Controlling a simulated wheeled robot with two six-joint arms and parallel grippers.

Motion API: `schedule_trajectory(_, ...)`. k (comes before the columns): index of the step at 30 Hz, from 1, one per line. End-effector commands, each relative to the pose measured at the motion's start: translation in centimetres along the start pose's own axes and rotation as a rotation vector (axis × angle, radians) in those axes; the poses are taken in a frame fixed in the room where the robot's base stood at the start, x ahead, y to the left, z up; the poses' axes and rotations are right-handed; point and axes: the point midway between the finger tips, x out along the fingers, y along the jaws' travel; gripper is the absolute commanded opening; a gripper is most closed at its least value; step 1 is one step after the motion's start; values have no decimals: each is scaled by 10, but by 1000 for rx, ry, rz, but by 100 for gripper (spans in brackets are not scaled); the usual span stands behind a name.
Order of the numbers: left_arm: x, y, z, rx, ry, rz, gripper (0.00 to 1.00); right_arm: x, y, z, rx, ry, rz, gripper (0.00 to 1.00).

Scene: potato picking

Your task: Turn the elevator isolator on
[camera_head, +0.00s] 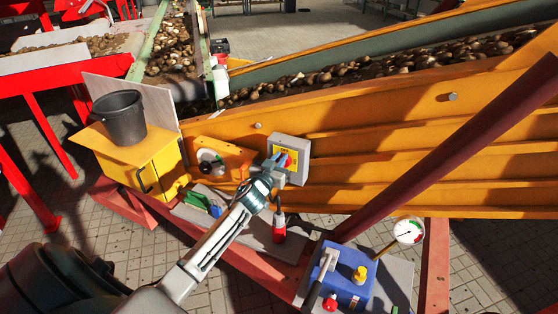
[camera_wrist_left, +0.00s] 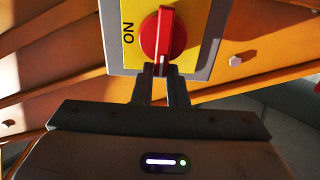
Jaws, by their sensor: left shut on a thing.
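The isolator is a grey box (camera_head: 298,147) with a yellow plate and a red rotary knob (camera_head: 284,161), mounted on the orange side wall. In the left wrist view the red knob (camera_wrist_left: 163,38) stands on the yellow plate (camera_wrist_left: 130,52), its grip in line with my fingers and a pale mark at the near end. "ON" is printed sideways to the left of the knob. My left gripper (camera_head: 273,162) reaches the box from below; its fingers (camera_wrist_left: 160,72) are closed on the near end of the knob. My right gripper is not in view.
A black bucket (camera_head: 121,119) stands on a yellow cabinet (camera_head: 159,171) at the left. A blue box (camera_head: 345,289) with a lever and a gauge (camera_head: 408,231) are at lower right. A dark red beam (camera_head: 440,155) slants across the right. Conveyors with potatoes run behind.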

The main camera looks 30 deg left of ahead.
Motion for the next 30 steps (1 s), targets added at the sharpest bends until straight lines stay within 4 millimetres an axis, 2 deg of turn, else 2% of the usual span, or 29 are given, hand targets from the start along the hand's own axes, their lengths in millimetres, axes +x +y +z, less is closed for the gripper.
schedule_trajectory(1,-2,0,6,2,-11,-3,0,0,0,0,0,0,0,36)
schedule_trajectory(11,-2,4,9,138,-15,-3,0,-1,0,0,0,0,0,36)
schedule_trajectory(30,-3,18,18,729,-21,2,0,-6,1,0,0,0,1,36)
